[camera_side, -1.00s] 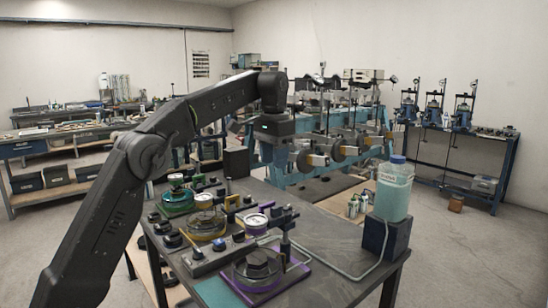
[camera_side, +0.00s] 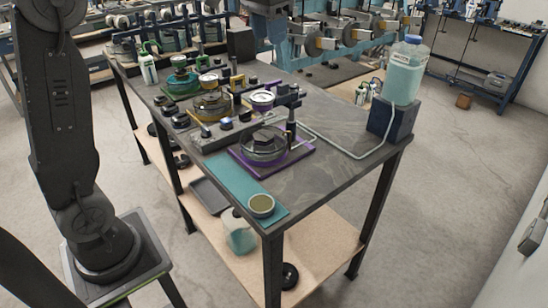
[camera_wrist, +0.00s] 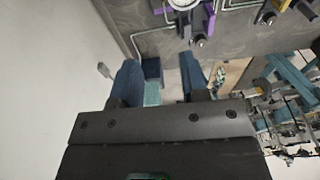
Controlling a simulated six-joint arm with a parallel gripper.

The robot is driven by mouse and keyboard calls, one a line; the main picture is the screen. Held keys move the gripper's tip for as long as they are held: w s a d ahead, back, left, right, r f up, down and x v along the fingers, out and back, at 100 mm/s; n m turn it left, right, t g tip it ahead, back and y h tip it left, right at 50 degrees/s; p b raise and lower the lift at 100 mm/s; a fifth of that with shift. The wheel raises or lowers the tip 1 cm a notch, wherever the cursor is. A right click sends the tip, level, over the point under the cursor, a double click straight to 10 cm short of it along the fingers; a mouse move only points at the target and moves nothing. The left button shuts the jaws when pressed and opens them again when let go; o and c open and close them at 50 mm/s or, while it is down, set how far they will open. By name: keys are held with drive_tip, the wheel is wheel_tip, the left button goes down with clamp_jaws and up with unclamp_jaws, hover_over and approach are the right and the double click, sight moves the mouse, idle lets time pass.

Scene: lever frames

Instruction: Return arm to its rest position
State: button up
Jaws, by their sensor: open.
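My arm (camera_side: 58,120) stands at the left of the side view, and its upper part runs out of the top edge. The part at the top centre of that view is cut off, and the fingers do not show there. In the wrist view my gripper (camera_wrist: 160,72) has its two blue fingers wide apart with nothing held between them. Beyond the gap I see the dark blue block (camera_wrist: 151,69) and the pale teal bottle, some distance away. No marker for a rest position shows.
The dark workbench (camera_side: 335,165) carries several round dial fixtures, among them one on a purple plate (camera_side: 302,156). A blue-capped bottle (camera_side: 404,75) stands on a dark blue block (camera_side: 390,120) at its right. A small round tin (camera_side: 261,205) sits at the front corner. Floor at right is clear.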

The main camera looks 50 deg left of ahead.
drive_tip(key=s+d+f+t, duration=0.1)
drive_tip(key=s+d+f, duration=0.1)
drive_tip(key=s+f, duration=0.2)
drive_tip(key=s+d+f+t, duration=0.1)
drive_tip(key=s+f, duration=0.4)
drive_tip(key=s, duration=0.5)
drive_tip(key=s+d+f+t, duration=0.1)
drive_tip(key=s+d+f, duration=0.3)
drive_tip(key=s, duration=0.4)
drive_tip(key=shift+f+t, duration=0.15)
drive_tip(key=shift+t, duration=0.25)
